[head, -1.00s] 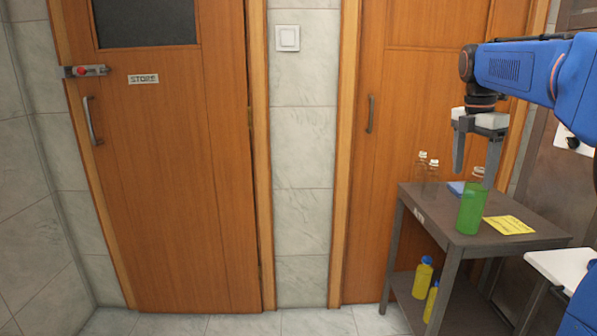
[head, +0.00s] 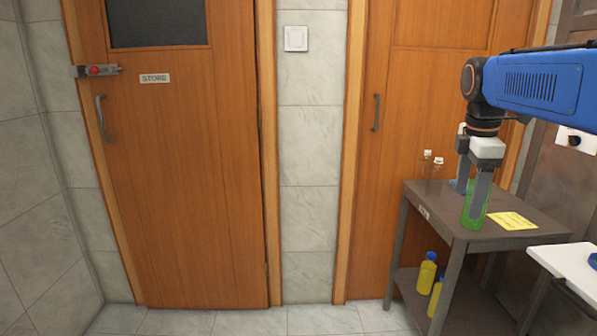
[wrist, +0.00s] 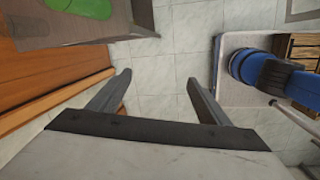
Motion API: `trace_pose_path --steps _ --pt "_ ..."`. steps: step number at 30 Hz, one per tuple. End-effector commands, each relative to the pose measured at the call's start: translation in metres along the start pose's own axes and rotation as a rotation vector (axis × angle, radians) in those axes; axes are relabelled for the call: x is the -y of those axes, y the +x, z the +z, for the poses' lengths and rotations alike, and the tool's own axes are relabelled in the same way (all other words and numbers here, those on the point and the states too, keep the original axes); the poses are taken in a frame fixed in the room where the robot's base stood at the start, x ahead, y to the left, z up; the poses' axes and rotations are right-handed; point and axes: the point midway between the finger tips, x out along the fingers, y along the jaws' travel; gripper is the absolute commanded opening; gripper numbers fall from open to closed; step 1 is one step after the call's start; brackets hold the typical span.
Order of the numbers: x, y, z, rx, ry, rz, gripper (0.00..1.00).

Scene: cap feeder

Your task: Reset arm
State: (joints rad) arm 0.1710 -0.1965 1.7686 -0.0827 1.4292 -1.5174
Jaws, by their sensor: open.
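My gripper (head: 471,197) is open at the right of the head view, with its fingers pointing down by the small dark table (head: 468,243). One finger covers part of a green cup (head: 466,217) on the table. In the wrist view my gripper (wrist: 157,84) has nothing between its spread fingers, only floor tiles behind. The cup shows as a green shape (wrist: 80,7) at the upper left there, apart from the fingers, and the table (wrist: 75,33) lies below it in the picture.
Two clear bottles (head: 437,168) stand at the table's back left. A yellow note (head: 511,221) lies to the right. Yellow bottles (head: 427,273) stand on the lower shelf. A white surface (head: 570,262) is at the right. The store door (head: 185,170) is closed; floor before it is clear.

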Motion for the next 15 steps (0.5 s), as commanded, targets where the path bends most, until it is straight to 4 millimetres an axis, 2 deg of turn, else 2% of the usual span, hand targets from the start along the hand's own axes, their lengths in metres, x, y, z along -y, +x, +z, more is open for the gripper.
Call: trace_pose_path --steps 1,8,15 --pt "0.016 0.003 -0.005 -0.006 0.055 0.014 0.71" --pt "0.086 0.031 -0.026 -0.057 0.396 0.075 0.71" --pt "0.159 0.073 -0.043 -0.138 0.758 0.115 0.71"
